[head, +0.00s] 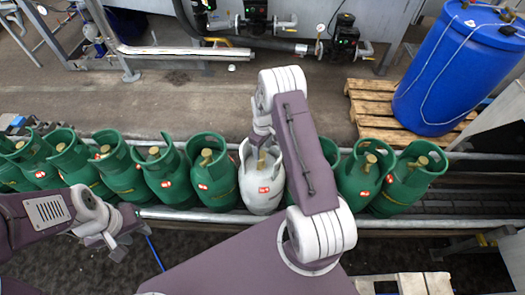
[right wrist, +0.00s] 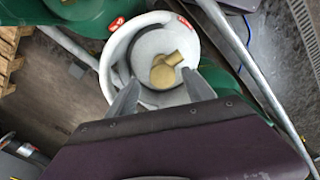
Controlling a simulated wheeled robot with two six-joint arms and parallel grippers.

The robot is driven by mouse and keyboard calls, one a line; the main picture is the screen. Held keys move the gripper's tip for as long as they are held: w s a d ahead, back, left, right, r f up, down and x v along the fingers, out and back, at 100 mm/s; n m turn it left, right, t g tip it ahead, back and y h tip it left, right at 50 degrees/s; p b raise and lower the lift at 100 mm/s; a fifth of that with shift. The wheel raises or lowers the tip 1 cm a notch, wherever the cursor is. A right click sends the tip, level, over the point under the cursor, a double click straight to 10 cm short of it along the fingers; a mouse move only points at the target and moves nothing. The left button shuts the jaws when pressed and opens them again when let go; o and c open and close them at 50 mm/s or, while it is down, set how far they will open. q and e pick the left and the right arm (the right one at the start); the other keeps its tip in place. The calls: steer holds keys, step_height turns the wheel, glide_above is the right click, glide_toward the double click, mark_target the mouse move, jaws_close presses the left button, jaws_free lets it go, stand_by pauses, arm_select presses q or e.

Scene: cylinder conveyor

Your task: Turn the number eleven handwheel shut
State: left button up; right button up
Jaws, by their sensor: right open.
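A row of gas cylinders stands on the conveyor in the head view. One is pale grey-white (head: 261,195); the others are green (head: 215,180). Each shows a brass valve at its top and a red label whose number I cannot read. In the right wrist view the pale cylinder's collar (right wrist: 115,55) surrounds a brass valve (right wrist: 165,70). My right gripper (right wrist: 160,93) is open, its two fingers apart near the collar's opening, with the valve just beyond and between them. My left gripper (head: 117,240) hangs in front of the row at the left, apart from the cylinders; its fingers are unclear.
Metal rails (head: 400,222) run along the conveyor. A blue drum (head: 455,75) stands on a wooden pallet (head: 375,100) at the back right. Pipes and pumps (head: 257,15) line the back. Green cylinders stand close on both sides of the pale one.

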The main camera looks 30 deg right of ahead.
mark_target(262, 155)
steer(key=shift+s+a+f, duration=0.2)
steer(key=shift+f, duration=0.75)
steer(key=shift+w+d+f, duration=0.1)
jaws_close()
